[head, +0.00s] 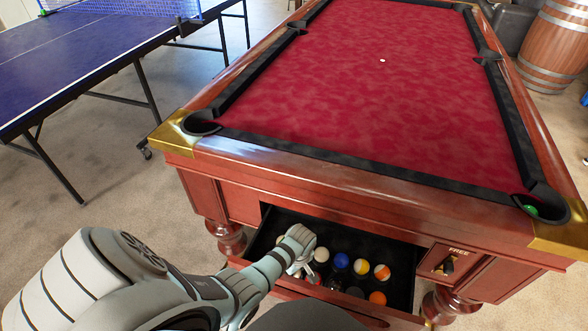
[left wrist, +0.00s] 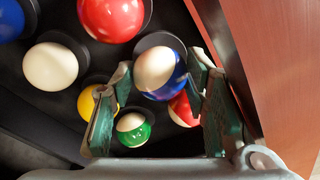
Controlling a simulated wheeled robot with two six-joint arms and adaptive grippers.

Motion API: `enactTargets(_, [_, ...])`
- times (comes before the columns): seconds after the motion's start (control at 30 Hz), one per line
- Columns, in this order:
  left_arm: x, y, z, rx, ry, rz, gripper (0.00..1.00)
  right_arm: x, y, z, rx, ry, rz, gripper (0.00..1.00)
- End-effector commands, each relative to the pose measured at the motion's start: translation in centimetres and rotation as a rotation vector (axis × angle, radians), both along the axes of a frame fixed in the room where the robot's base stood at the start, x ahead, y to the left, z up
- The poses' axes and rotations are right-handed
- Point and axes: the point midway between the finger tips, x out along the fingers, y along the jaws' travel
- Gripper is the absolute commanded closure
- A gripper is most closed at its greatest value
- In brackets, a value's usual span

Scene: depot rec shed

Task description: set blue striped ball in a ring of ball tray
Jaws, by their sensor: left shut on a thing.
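In the left wrist view the blue striped ball (left wrist: 157,72), white and blue, sits between the fingertips of my left gripper (left wrist: 160,78), which is shut on it. A black ring (left wrist: 158,39) shows just behind this ball; I cannot tell whether the ball touches it. In the head view my left gripper (head: 304,262) reaches down into the open drawer with the ball tray (head: 392,257), and its hand hides the blue striped ball. My right gripper is not in view.
Other balls sit close by: white (left wrist: 50,66), red (left wrist: 112,14), yellow (left wrist: 88,101), green striped (left wrist: 133,128) and red striped (left wrist: 182,108). The drawer's wooden wall (left wrist: 245,70) is close on the right. The pool table (head: 345,170) rises above the drawer.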

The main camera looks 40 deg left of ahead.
Motion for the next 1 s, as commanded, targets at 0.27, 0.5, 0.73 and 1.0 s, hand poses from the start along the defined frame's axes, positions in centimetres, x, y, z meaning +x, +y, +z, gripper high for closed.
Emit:
enactTargets(0.27, [0.02,-0.01,-0.47,0.0,0.0,0.0,0.9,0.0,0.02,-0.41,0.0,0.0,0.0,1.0])
enactTargets(0.5, [0.01,0.0,-0.84,0.0,0.0,0.0,0.9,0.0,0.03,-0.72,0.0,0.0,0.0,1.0])
enactTargets(0.73, [0.01,-0.01,-0.75,0.0,0.0,0.0,0.53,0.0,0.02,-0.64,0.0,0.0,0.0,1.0])
enactTargets(1.0, [-0.02,0.01,-0.76,0.0,0.001,0.0,0.35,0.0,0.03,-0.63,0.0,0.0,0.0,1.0])
